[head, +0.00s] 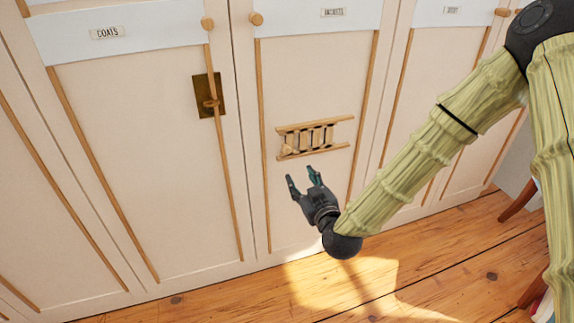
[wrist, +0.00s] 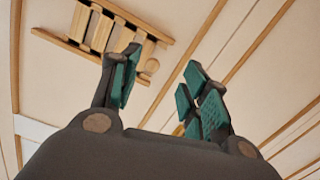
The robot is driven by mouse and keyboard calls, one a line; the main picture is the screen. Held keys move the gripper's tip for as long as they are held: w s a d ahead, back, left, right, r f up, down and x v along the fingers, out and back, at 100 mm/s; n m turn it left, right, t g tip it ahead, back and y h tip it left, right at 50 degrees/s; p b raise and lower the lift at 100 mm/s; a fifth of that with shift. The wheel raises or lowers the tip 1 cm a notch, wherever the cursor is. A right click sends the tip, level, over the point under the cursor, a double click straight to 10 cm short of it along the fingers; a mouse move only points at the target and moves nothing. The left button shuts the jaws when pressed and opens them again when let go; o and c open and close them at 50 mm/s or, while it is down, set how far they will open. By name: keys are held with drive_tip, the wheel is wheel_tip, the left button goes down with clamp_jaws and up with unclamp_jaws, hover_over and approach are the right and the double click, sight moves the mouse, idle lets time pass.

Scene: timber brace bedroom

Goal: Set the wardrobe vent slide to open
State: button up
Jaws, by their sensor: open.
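The vent slide (head: 312,138) is a slatted wooden piece between two rails on the middle wardrobe door, with dark gaps showing between its slats. A small round knob (head: 287,149) sits at its lower left. In the wrist view the vent slide (wrist: 100,30) is at the upper left, and the knob (wrist: 151,66) shows just right of my left finger. My gripper (head: 302,178) is open and empty, just below the vent in the head view. It also shows in the wrist view (wrist: 158,85), its fingers spread and apparently clear of the knob.
The left door, labelled COATS (head: 107,33), has a brass latch plate (head: 204,98). The middle door has a round wooden knob (head: 256,18) at its top. A dark wooden chair leg (head: 518,200) stands at the right. The wooden floor (head: 400,275) before the wardrobe is mostly clear.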

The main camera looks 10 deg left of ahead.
sight(288, 151)
drive_tip(key=shift+t, duration=0.5)
drive_tip(key=b+x, duration=0.1)
drive_tip(key=x, duration=0.3)
drive_tip(key=r+x, duration=0.1)
drive_tip(key=x, duration=0.3)
drive_tip(key=r+b+x, duration=0.1)
drive_tip(key=x, duration=0.3)
drive_tip(key=shift+a+r+b, duration=0.2)
drive_tip(key=shift+a+b, duration=0.1)
drive_tip(key=shift+d, duration=0.1)
clamp_jaws()
